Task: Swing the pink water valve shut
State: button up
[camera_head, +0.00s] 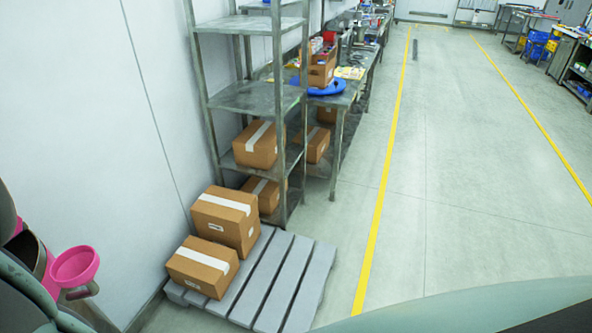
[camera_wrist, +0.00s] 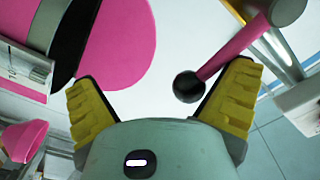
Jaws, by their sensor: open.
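A pink lever (camera_wrist: 236,46), which looks like the water valve's handle, runs diagonally across the upper right of the wrist view. My gripper (camera_wrist: 162,78) is open, with yellow ribbed fingers spread wide. The knob appears between the fingers, closer to the right one; I cannot tell whether they touch. Nothing is held. I cannot make out this lever in the head view.
A large pink disc (camera_wrist: 118,42) fills the upper left of the wrist view, and a pink funnel (camera_wrist: 22,140) is at its left edge. In the head view are a pink round cup (camera_head: 75,265), a pallet (camera_head: 285,272) with boxes, and metal shelving (camera_head: 255,97). The aisle floor is clear.

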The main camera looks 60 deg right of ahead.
jog(key=shift+s+a+r+p, duration=0.1)
jog(key=shift+a+r+p, duration=0.35)
jog(key=shift+p, duration=0.2)
jog(key=p+v, duration=0.4)
jog(key=v, duration=0.5)
dwell(0.4)
